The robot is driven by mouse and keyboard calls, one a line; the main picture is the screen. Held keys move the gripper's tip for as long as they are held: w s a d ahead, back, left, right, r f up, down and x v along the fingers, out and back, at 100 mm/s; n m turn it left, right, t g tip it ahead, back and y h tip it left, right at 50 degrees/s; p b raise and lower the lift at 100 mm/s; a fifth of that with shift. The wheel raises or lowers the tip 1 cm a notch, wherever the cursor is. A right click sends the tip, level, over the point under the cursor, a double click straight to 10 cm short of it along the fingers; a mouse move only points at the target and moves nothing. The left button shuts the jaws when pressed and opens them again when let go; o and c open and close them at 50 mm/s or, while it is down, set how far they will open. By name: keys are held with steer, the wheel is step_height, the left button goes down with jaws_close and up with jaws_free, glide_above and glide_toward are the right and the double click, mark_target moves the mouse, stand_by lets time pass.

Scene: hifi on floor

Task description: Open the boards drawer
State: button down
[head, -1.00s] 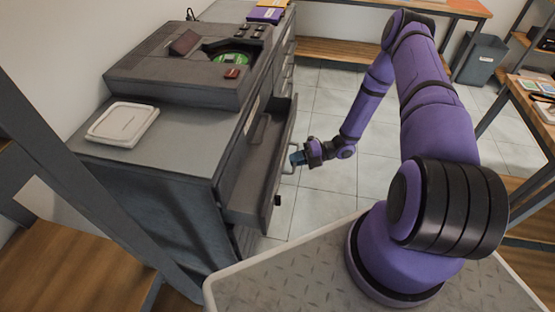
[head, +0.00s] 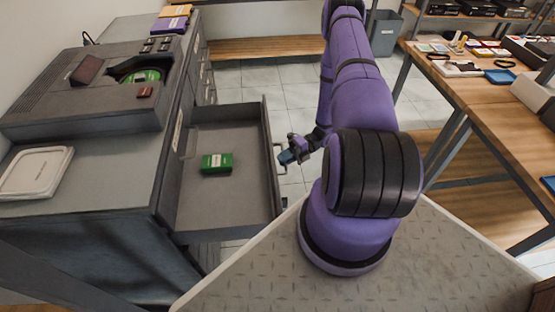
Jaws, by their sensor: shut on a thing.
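The drawer (head: 235,117) of the grey cabinet is pulled well out to the right. A green box (head: 216,163) lies inside it, on the otherwise bare drawer floor. The drawer's handle (head: 280,155) is on its right-hand front face. My gripper (head: 285,157) is at that handle, outside the drawer, and is shut on it. The small size in the head view hides exactly how the fingers sit on the bar. No label reading "boards" can be made out.
On the cabinet top stand a grey machine (head: 95,85) with a green disc and a white lidded tray (head: 35,172). A wooden workbench (head: 480,95) with small items stands at the right. A wooden bench (head: 265,47) and a grey bin (head: 382,32) are behind. Tiled floor lies between.

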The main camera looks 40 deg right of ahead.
stand_by(0.3)
steer(key=c, duration=1.2)
jaws_free()
steer(key=shift+d, duration=0.1)
steer(key=v, duration=1)
steer(key=shift+d, duration=0.35)
steer(key=shift+r, duration=0.1)
